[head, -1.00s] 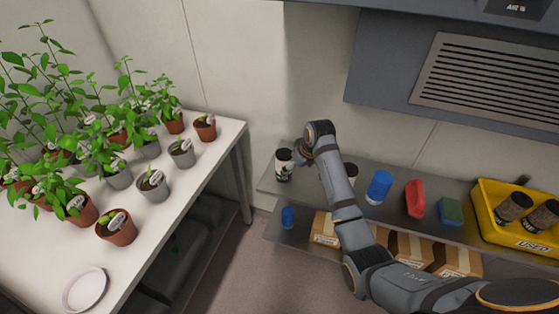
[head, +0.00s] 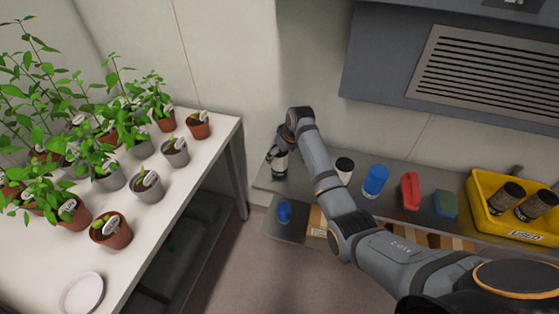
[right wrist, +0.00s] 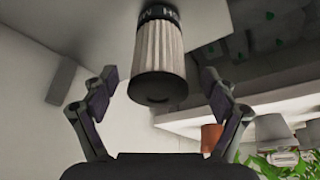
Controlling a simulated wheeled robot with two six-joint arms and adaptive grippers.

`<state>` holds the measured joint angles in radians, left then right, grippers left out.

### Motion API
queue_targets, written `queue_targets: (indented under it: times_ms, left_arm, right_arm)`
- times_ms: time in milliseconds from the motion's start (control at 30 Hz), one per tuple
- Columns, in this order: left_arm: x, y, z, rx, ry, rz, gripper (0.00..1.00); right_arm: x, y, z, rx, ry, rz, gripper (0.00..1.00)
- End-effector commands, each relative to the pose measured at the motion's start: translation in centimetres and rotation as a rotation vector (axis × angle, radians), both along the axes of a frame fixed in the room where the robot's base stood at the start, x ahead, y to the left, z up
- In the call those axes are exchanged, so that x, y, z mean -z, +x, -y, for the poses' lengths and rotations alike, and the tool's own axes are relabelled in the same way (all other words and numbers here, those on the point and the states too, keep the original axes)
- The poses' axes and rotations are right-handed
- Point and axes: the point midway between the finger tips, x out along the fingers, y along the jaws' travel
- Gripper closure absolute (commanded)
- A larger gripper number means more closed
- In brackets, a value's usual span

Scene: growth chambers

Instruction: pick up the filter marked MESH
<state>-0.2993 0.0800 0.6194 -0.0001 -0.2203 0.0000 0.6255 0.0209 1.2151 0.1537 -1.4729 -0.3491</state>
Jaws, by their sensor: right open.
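A white pleated filter (head: 280,168) with a dark band stands at the left end of the upper shelf, partly covered by my gripper in the head view. In the right wrist view the filter (right wrist: 159,50) shows pale pleats, a dark end cap and a black band with white letters, cut off by the top edge and not fully readable. My right gripper (head: 274,154) is at this filter. In the wrist view my right gripper (right wrist: 159,80) is open, one finger on each side of the filter, with gaps on both sides. My left gripper is out of view.
A second, dark-topped white cylinder (head: 344,168), a blue container (head: 375,181), a red item (head: 410,190) and a green-blue block (head: 445,204) stand along the shelf. A yellow USED bin (head: 482,215) holds two brown-black filters. A plant table (head: 190,200) stands left.

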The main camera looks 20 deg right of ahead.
Motion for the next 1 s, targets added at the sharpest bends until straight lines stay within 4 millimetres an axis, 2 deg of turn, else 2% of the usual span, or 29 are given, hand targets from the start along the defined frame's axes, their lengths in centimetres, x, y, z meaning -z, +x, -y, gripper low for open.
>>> queue_targets:
  times_ms: [100,200,433,900,1000]
  left_arm:
    - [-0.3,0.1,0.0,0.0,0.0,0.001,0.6]
    - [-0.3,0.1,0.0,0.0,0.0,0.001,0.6]
    - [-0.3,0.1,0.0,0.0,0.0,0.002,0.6]
    - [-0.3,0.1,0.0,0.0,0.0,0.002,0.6]
    - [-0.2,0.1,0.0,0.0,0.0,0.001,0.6]
  right_arm:
    - [1.8,0.6,-0.1,0.0,0.001,-0.001,0.14]
    - [2.6,1.0,-0.2,0.0,0.0,0.0,0.14]
    - [2.8,1.0,-0.2,0.0,0.0,0.001,0.14]
    - [2.8,1.0,-0.2,0.0,0.0,0.001,0.78]
    - [2.7,1.0,-0.2,0.0,0.0,0.002,0.79]
